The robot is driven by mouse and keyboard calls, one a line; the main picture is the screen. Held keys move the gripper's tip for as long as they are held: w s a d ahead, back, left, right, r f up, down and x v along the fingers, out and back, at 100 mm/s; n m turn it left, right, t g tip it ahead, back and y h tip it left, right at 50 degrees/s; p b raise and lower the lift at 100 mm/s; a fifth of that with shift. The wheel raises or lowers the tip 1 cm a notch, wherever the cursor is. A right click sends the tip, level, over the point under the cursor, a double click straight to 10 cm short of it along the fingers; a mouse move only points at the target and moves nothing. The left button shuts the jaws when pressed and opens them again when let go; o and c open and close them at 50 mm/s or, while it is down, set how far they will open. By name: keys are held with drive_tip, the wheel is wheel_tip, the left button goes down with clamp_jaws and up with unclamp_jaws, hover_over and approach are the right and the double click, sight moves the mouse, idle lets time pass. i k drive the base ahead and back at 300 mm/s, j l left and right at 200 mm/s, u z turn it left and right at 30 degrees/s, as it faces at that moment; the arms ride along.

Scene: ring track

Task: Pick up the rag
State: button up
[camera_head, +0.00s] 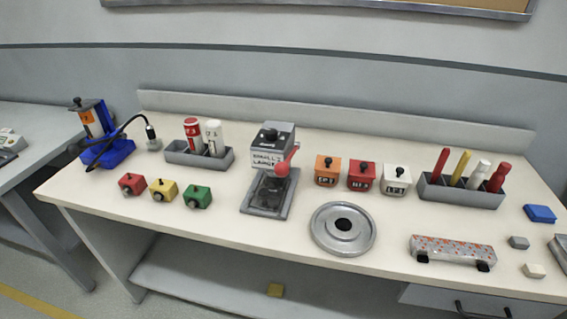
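Nothing in the head view is plainly a rag. A small flat blue piece (540,214) lies at the right end of the white-topped workbench (180,233); it could be a folded cloth, but I cannot tell at this size. It lies flat and apart from the grey tray of handles to its left. My gripper and arm are not in view.

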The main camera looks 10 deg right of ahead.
sight(540, 214)
drive_tip(key=z, duration=1.35)
